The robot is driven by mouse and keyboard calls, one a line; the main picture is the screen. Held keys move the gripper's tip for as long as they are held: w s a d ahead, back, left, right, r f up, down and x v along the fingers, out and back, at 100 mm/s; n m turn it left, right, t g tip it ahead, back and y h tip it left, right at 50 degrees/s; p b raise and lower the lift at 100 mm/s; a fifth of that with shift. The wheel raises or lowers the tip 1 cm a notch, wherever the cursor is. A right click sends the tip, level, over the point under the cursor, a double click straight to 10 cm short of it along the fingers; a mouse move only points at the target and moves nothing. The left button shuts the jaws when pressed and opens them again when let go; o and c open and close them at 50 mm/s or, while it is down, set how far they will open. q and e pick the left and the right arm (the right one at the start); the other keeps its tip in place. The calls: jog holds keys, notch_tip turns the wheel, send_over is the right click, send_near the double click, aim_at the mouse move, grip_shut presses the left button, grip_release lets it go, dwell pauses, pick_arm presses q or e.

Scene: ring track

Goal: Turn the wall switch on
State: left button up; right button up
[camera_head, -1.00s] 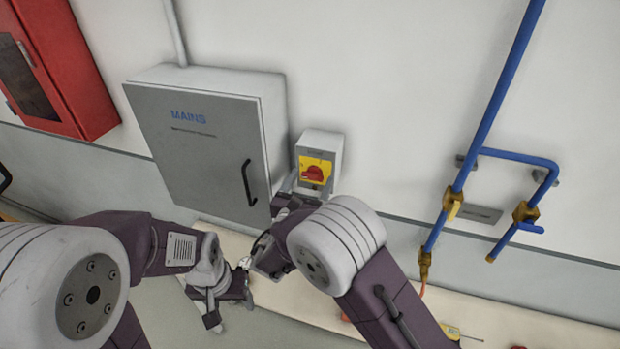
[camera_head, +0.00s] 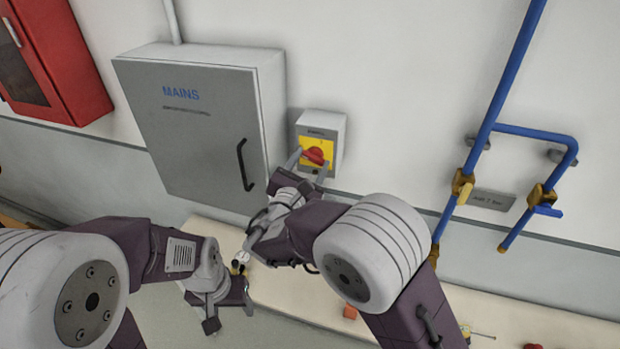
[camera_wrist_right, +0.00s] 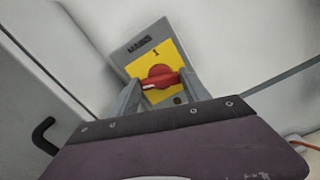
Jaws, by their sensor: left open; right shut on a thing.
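The wall switch (camera_head: 334,133) is a grey box with a yellow plate and a red rotary knob (camera_head: 314,155), mounted right of the MAINS cabinet. My right gripper (camera_head: 310,163) is at the switch, its two fingers on either side of the knob and shut on it. In the right wrist view the knob (camera_wrist_right: 160,77) lies roughly crosswise in the picture between the fingertips, with a "1" mark above it on the yellow plate. The lower part of the plate is partly hidden by the gripper. My left gripper (camera_head: 230,315) is open and empty, low and away from the switch.
The grey MAINS cabinet (camera_head: 195,135) with a black handle stands close left of the switch. Blue pipes (camera_head: 483,135) with brass valves run on the wall at right. A red cabinet (camera_head: 55,60) hangs upper left. A pale bench surface (camera_head: 290,290) lies below.

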jog(key=m+b, duration=0.4)
jog(key=b, duration=0.3)
jog(key=m+b, duration=0.3)
jog(key=b, duration=0.4)
jog(key=f+m+b, duration=0.1)
jog(key=m+b, duration=0.3)
jog(key=b, duration=0.3)
jog(key=shift+d+m, duration=0.1)
jog(key=shift+m, duration=0.2)
jog(key=shift+r+m+b, duration=0.2)
jog(key=shift+m+b, duration=1.1)
jog(key=shift+b, duration=0.15)
jog(key=o, duration=1.4)
jog(key=shift+r, duration=0.1)
jog(key=b+v, duration=0.2)
jog(key=v, duration=0.7)
